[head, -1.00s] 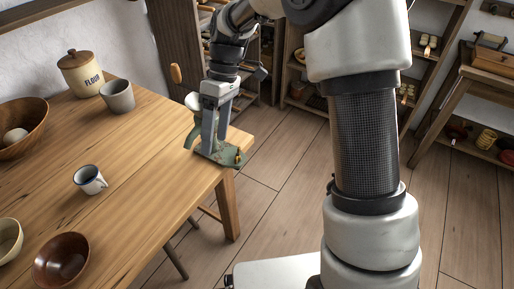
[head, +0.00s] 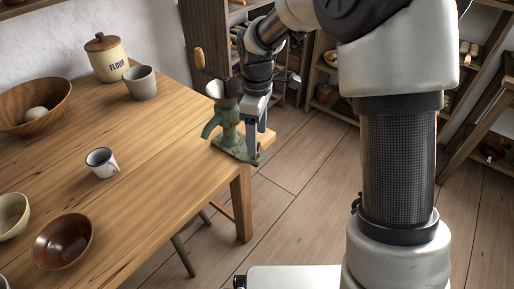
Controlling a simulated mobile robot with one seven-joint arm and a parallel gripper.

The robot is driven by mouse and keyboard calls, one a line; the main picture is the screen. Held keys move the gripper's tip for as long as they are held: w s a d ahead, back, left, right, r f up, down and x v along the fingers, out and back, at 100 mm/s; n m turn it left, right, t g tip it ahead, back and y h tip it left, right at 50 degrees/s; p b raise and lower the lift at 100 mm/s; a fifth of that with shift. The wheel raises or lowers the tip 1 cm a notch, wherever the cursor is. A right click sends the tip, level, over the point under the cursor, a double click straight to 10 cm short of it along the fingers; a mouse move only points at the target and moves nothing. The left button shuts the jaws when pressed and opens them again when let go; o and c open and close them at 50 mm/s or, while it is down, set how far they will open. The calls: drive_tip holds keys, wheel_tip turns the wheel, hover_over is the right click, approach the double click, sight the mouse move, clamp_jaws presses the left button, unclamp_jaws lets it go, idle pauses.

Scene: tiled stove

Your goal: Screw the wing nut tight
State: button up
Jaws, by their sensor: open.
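A green mill (head: 226,131) with a pale hopper stands at the table's right corner, its base on the tabletop. A small brass-coloured piece (head: 259,154) shows at the right of its base; it may be the wing nut, but it is too small to make out its shape. My gripper (head: 254,146) points down at the right side of the mill, its fingers open and the tips close to the brass-coloured piece. I cannot tell whether they touch it. The fingers hide part of the mill's base.
The wooden table (head: 150,190) holds a flour jar (head: 107,60), a grey cup (head: 140,83), a white mug (head: 101,162) and several bowls. Shelves stand behind; the floor (head: 295,190) right of the table is clear.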

drive_tip(key=shift+f+b, duration=0.35)
drive_tip(key=shift+f, duration=1.6)
drive_tip(key=c, duration=1.1)
drive_tip(key=shift+o, duration=0.2)
drive_tip(key=m+p, duration=0.1)
drive_tip(key=m, duration=0.1)
drive_tip(key=shift+r+m, duration=0.1)
drive_tip(key=shift+m, duration=0.3)
drive_tip(key=m+p, duration=0.2)
drive_tip(key=m, duration=0.1)
drive_tip(key=shift+m, duration=0.3)
drive_tip(key=m+p, duration=0.1)
drive_tip(key=m, duration=0.5)
drive_tip(key=shift+p, duration=0.3)
